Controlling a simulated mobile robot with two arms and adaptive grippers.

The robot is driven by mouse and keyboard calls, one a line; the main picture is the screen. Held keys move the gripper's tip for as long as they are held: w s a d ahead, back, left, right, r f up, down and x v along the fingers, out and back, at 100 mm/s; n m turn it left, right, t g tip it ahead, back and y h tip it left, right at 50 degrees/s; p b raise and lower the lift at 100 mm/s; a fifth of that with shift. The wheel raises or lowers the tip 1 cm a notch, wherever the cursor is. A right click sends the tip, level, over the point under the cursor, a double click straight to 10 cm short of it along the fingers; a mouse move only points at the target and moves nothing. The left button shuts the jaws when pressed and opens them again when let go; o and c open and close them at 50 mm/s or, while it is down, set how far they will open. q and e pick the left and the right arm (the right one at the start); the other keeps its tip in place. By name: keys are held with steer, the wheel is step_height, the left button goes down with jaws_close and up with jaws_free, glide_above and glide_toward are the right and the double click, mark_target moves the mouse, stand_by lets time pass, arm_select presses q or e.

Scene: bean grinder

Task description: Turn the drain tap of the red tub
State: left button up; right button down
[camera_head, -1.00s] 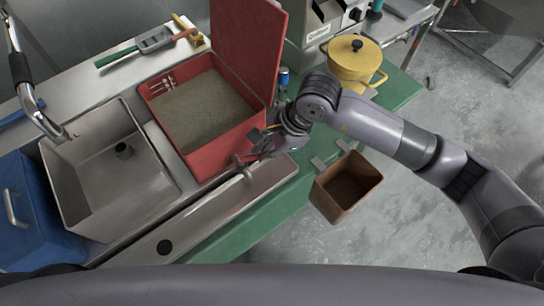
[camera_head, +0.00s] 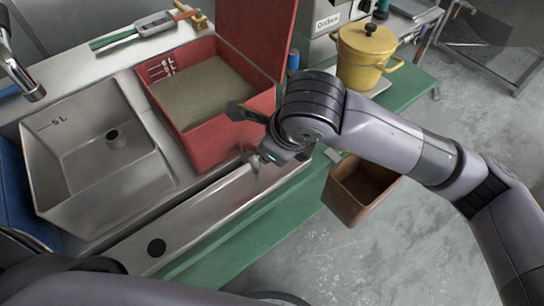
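The red tub (camera_head: 222,142) stands on the steel counter, its red lid raised at the back. It holds a flat, greenish-grey fill. Its small grey drain tap (camera_head: 254,164) sticks out low at the front right, above a long steel trough. My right arm comes in from the right. The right gripper (camera_head: 246,112) has a dark finger over the tub's right front rim, above the tap in the picture. The wrist hides most of the gripper, so its opening and any contact with the tap cannot be seen. My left gripper is out of view.
A steel sink (camera_head: 95,165) lies left of the tub. The trough (camera_head: 215,215) runs along the front. A brown open bin (camera_head: 358,195) hangs beside the green counter edge. A yellow pot (camera_head: 364,62) stands behind my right arm.

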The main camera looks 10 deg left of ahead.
steer(key=shift+s+a+m+b, duration=0.15)
steer(key=shift+s+m+b, duration=0.1)
steer(key=shift+m+b, duration=0.2)
stand_by(0.3)
steer(key=c, duration=1.7)
jaws_free()
steer(key=shift+o, duration=0.2)
steer(key=shift+r, duration=0.15)
steer(key=v, duration=1.1)
steer(key=shift+s+r, duration=0.3)
steer(key=shift+r, duration=0.05)
steer(key=shift+c, duration=0.3)
